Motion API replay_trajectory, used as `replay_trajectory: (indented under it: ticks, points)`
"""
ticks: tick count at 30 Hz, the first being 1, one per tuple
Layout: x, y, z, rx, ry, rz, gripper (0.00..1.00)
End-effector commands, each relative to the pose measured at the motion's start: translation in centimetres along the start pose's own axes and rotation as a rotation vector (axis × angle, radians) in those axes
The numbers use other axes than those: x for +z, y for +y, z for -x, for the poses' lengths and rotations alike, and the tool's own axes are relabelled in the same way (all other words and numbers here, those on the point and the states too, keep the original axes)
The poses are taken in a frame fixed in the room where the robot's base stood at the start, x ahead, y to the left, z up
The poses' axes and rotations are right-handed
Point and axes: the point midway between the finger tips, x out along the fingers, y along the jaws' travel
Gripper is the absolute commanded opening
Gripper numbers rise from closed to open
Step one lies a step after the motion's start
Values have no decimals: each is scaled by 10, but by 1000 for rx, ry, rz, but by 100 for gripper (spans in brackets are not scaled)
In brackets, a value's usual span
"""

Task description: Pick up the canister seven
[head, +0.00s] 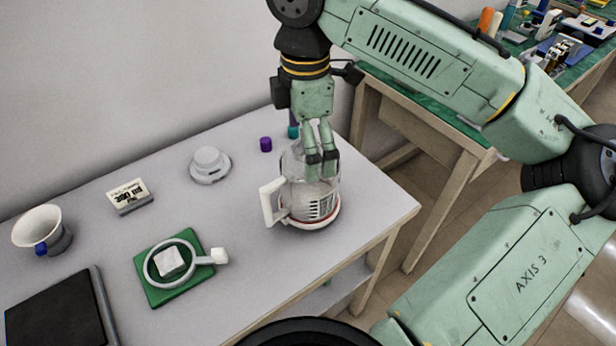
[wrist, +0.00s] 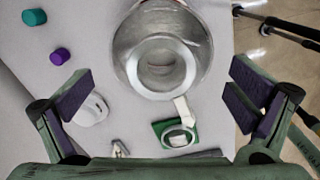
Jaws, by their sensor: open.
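A clear canister (head: 298,205) with a white handle on its left and a barcode-like label stands upright on the grey table, near its right end. Any number on it is too small to read. In the wrist view the canister (wrist: 160,48) is seen from above, its round mouth toward me. My gripper (head: 322,160) points down over the canister and hides part of its top. In the wrist view the fingers (wrist: 160,88) are spread wide and empty, with the canister ahead of the gap between them. I cannot tell whether they touch it.
Purple (head: 265,144) and teal (head: 293,132) caps lie behind the canister. A white round piece (head: 209,166), a small sign (head: 129,196), a green mat (head: 155,294) with a white ring and block, a white cup (head: 38,228) and a dark panel (head: 55,318) lie leftward.

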Motion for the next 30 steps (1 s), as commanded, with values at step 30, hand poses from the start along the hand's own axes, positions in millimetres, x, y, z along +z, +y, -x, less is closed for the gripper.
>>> replay_trajectory:
  ticks: [30]
  points:
    - [3,-2,-55,4,0,-1,81]
